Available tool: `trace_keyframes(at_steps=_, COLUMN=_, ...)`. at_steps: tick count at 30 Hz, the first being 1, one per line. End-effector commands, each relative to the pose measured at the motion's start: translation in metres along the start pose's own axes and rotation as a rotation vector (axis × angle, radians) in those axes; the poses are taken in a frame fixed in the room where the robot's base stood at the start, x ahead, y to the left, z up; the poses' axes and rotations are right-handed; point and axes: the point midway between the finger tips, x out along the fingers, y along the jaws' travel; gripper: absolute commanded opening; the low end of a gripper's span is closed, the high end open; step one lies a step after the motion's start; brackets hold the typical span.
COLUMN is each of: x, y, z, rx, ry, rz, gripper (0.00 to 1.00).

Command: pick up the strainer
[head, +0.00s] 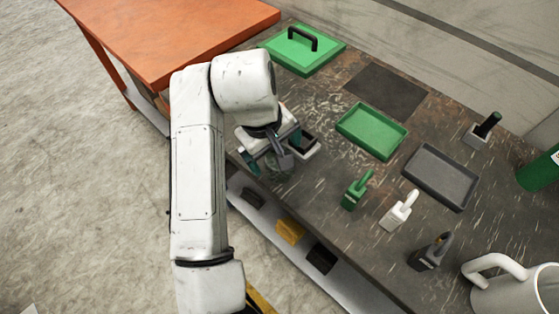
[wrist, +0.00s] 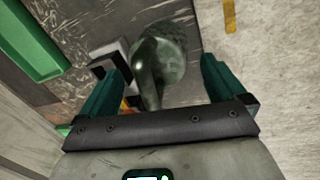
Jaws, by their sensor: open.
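The strainer (wrist: 172,42) appears to be the grey-green rounded piece with a thick upright handle in the wrist view. Its handle (wrist: 149,75) rises between the teal fingers of my gripper (wrist: 163,68), with a gap on both sides. In the head view my gripper (head: 271,150) is low over the near edge of the bench, its fingers apart. A grey handle and dull round body, likely the strainer (head: 281,163), show under and between the fingers there, partly hidden by my wrist.
A small white-rimmed dark box (head: 306,148) sits close beside my gripper. Green tray (head: 345,139), grey tray (head: 417,188), green lid (head: 284,60), green (head: 349,198), white (head: 394,217) and dark (head: 423,260) handled blocks share the bench. A white mug (head: 510,292) stands at lower right.

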Motion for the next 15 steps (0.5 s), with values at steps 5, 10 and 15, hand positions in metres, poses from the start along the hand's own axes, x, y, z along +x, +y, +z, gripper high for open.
trace_keyframes(at_steps=5, x=0.0000, y=0.0000, z=0.0000, rx=0.000, ry=0.000, rz=0.000, gripper=0.95)
trace_keyframes(at_steps=10, x=-0.0002, y=0.0001, z=0.0000, rx=0.000, ry=0.000, rz=0.000, gripper=0.78)
trace_keyframes(at_steps=15, x=-0.0002, y=0.0001, z=0.0000, rx=0.000, ry=0.000, rz=0.000, gripper=0.62)
